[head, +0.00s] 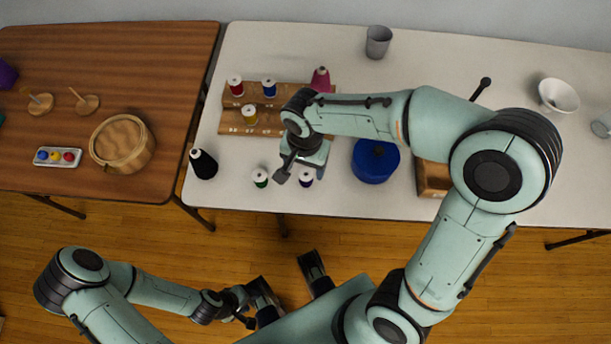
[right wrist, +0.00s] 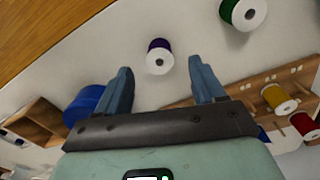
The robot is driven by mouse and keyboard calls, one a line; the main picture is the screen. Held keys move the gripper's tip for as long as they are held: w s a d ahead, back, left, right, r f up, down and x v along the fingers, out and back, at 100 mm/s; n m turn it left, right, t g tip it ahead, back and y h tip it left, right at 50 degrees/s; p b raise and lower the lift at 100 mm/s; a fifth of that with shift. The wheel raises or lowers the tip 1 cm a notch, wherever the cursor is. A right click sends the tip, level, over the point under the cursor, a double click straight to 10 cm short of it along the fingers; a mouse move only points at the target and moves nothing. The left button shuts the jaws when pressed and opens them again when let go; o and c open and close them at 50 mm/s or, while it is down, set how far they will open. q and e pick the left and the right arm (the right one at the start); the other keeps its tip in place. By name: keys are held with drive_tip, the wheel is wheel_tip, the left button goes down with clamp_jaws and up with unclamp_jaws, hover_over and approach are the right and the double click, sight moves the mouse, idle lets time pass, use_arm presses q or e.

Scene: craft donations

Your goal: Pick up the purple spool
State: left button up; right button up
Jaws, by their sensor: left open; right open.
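The purple spool (head: 306,178), with a white top, stands on the white table near its front edge. In the head view my right gripper (head: 297,172) is just over it and partly hides it. In the right wrist view the purple spool (right wrist: 159,58) appears between and slightly beyond the open fingers of the right gripper (right wrist: 160,70), with nothing held. I cannot tell from these views how high the fingers are above the table. My left gripper (head: 256,304) is open and empty, low in front of the tables, away from the spool.
A green spool (head: 260,177) stands close to the left of the purple one. A black cone (head: 203,164) is further left. A wooden rack (head: 237,129) with red, blue and yellow spools is behind. A blue round container (head: 375,161) and a wooden box (head: 432,180) are to the right.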

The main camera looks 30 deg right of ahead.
sight(306, 175)
drive_tip(key=f, duration=0.4)
drive_tip(key=f+b, duration=0.1)
drive_tip(key=f, duration=0.1)
drive_tip(key=shift+w+d+f, duration=0.15)
drive_tip(key=shift+d+f, duration=0.1)
drive_tip(key=shift+d, duration=0.05)
drive_tip(key=c, duration=1.1)
drive_tip(key=shift+r, duration=0.1)
